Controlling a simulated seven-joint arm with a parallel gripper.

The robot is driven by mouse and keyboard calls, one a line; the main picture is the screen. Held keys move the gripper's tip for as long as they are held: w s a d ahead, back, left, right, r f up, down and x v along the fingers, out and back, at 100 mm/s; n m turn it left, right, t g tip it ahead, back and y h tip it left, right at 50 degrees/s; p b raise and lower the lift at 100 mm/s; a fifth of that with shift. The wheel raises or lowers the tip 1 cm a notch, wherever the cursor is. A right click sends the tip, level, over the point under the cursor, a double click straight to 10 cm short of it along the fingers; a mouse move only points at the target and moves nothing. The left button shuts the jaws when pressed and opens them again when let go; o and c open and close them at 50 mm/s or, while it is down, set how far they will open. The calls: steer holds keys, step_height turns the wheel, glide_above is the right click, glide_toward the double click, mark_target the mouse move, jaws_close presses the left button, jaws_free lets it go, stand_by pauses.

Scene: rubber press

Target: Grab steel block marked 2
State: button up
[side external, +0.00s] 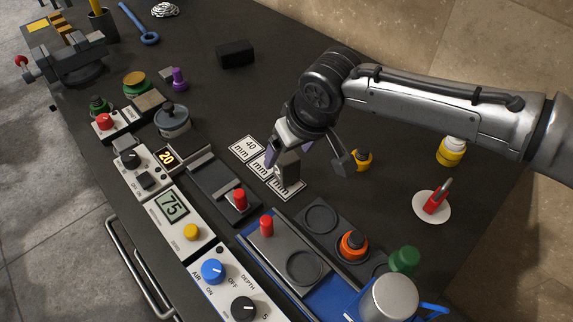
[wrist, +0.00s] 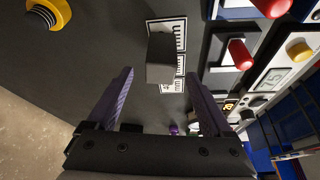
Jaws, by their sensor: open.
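A grey steel block (side external: 288,165) stands on the row of white "mm" cards; I cannot read a 2 on it. In the wrist view the block (wrist: 160,62) shows ahead of the fingertips, roughly centred between them. My gripper (side external: 308,158) is open and empty, its fingers spread apart. In the wrist view my gripper (wrist: 159,74) shows two purple-faced fingers, one to each side. The block is not gripped. The white cards (side external: 244,148) lie flat, one reading "40 mm", and are partly hidden by the block.
A blue press base (side external: 318,304) with red and orange knobs stands in front. Control panels (side external: 172,215) line the front edge. A yellow-black knob (side external: 361,159) stands just right of my gripper. A black block (side external: 235,54) lies further back, with bare table around it.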

mark_target(288, 158)
steer(key=x, duration=0.5)
steer(key=shift+s+d+f, duration=0.1)
steer(key=shift+s+d, duration=0.1)
steer(key=shift+s, duration=0.15)
jaws_close()
stand_by(0.9)
steer(key=shift+r, duration=0.3)
